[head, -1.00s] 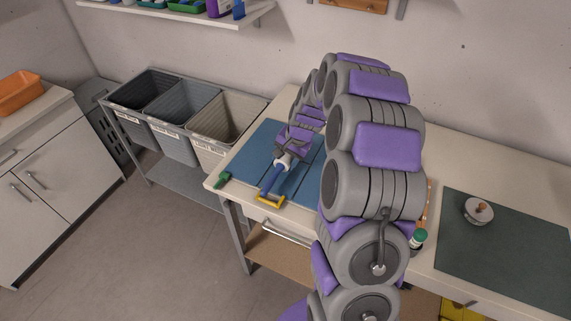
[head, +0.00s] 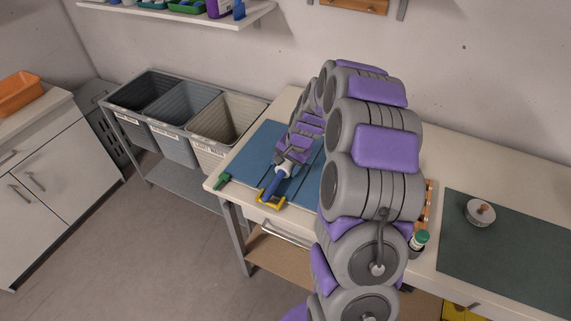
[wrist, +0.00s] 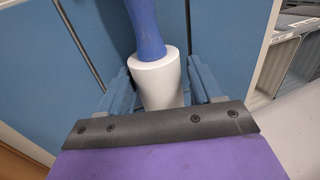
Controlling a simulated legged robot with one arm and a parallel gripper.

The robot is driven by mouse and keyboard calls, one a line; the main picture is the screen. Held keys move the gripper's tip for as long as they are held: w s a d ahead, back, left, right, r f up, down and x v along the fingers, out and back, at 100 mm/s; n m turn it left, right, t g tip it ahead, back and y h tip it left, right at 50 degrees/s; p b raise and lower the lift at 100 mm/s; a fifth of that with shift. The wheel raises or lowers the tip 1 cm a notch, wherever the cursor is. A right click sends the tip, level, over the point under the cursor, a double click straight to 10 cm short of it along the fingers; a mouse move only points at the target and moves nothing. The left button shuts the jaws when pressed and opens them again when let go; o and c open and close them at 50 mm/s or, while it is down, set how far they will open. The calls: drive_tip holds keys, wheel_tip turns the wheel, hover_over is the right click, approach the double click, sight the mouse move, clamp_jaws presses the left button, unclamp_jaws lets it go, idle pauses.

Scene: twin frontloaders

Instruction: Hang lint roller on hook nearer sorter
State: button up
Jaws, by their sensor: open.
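The lint roller has a blue handle (head: 272,187) and a white roller (head: 284,169). It lies over the blue mat (head: 258,146) near the table's front edge, its handle pointing to the front. In the wrist view, the white roller (wrist: 158,82) sits between the two blue fingers of my gripper (wrist: 161,84), and the blue handle (wrist: 146,30) runs up and away. My gripper (head: 288,158) is open around the roller. A yellow bracket-like piece (head: 267,201) is at the handle's end; I cannot tell whether they touch. The sorter (head: 190,130) with three bins stands left of the table. I cannot make out the hooks.
A small green object (head: 222,181) lies at the table's front left corner. A shelf (head: 200,22) hangs above the sorter.

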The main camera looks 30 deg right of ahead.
drive_tip(key=p+v, duration=0.3)
drive_tip(key=v, duration=0.9)
drive_tip(key=s+a+r+n+g, duration=0.1)
drive_tip(key=s+a+r+n, duration=0.2)
drive_tip(key=s+a, duration=0.45)
drive_tip(key=s+a+r+n+g, duration=0.2)
drive_tip(key=s+a+r+n, duration=0.1)
drive_tip(key=s+a, duration=0.45)
drive_tip(key=s+a+n+g+h, duration=0.1)
drive_tip(key=s+n, duration=0.3)
drive_tip(key=s, duration=1.6)
drive_tip(key=shift+a+r+g+h, duration=0.3)
drive_tip(key=shift+a+h, duration=0.2)
drive_tip(key=shift+h, duration=0.1)
drive_tip(key=shift+c, duration=0.2)
